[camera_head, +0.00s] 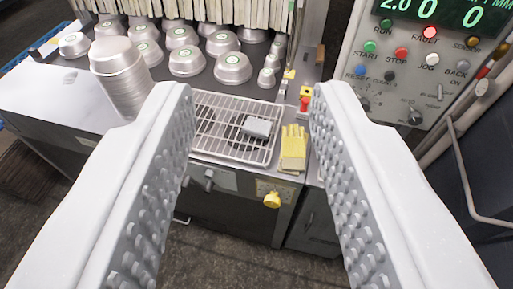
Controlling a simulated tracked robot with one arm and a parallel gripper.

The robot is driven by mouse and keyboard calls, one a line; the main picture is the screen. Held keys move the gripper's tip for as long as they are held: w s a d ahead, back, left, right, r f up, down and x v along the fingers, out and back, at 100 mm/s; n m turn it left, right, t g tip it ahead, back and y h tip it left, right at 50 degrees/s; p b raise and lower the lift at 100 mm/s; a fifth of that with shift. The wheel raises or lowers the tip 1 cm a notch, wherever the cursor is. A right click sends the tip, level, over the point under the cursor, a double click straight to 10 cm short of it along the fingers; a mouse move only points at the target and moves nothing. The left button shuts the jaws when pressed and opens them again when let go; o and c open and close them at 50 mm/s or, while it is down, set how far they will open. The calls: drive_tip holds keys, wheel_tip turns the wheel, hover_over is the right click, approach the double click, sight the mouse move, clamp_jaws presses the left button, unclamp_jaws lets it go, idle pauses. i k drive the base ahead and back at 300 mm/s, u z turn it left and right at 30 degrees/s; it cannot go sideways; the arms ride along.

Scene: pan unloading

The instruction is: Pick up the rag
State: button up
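A small folded grey-blue cloth, which looks like the rag (257,127), lies on a wire rack (208,146) on the machine's work surface. It shows between the fingers of my gripper (248,95) and beyond them. My gripper is open, its two white fingers with studded inner faces spread wide. Nothing is between the fingers, and they are apart from the rag. The underside of the rag is hidden.
A yellow glove (293,148) lies right of the rack. A stack of metal pans (122,78) stands at the left, with several upturned pans (187,61) behind. A control panel (425,65) rises at the right. A yellow knob (272,200) sticks out in front.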

sight(255, 127)
drive_tip(key=z, duration=0.2)
drive_tip(key=i, duration=1.15)
drive_tip(key=z, duration=0.25)
